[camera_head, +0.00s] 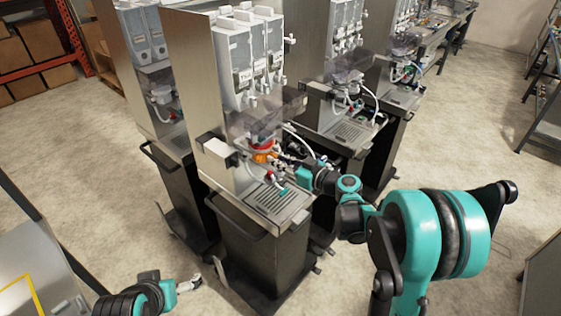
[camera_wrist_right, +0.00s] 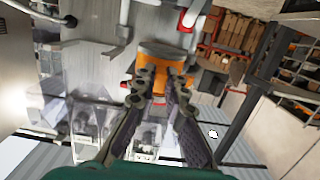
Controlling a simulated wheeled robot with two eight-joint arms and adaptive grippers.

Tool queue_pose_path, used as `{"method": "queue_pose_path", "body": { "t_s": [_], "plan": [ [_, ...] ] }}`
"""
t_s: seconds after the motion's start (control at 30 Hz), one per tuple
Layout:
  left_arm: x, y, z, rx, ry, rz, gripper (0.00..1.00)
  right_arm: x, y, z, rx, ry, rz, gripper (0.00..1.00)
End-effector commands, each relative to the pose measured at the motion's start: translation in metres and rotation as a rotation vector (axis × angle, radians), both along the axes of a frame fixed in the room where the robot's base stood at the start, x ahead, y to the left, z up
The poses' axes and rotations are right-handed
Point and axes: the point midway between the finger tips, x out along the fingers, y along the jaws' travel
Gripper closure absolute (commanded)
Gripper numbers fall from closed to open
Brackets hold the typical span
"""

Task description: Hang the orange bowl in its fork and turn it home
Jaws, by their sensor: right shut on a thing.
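The orange bowl (camera_head: 262,156) is at the front of the nearest dispenser (camera_head: 262,75), below its clear hoppers and above the drip tray. In the right wrist view the orange bowl (camera_wrist_right: 160,68) lies between the fingertips of my right gripper (camera_wrist_right: 160,85), which is shut on it. My right gripper (camera_head: 280,163) reaches in from the right in the head view. A red part shows at the top of the bowl. The fork is too small and covered to make out. My left gripper (camera_head: 188,285) is low at the left, away from the dispenser; its finger state is unclear.
The drip tray (camera_head: 272,200) sits below the bowl on a dark cart (camera_head: 262,250). White hoses and clear plastic guards are close around my right gripper. More dispensers stand in a row behind.

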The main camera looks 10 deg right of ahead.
Motion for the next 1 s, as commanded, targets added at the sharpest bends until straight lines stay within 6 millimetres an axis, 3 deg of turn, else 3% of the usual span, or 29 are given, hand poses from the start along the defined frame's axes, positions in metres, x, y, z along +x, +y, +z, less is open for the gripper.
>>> {"method": "queue_pose_path", "body": {
  "t_s": [0.47,1.0],
  "plan": [
    [0.000,0.000,-0.001,0.000,0.000,0.000,0.04,0.003,0.002,0.000,0.000,0.000,0.000,1.00],
    [0.000,0.000,-0.005,0.000,0.000,0.000,0.04,0.020,0.016,0.000,0.000,0.000,0.001,1.00]
  ]
}}
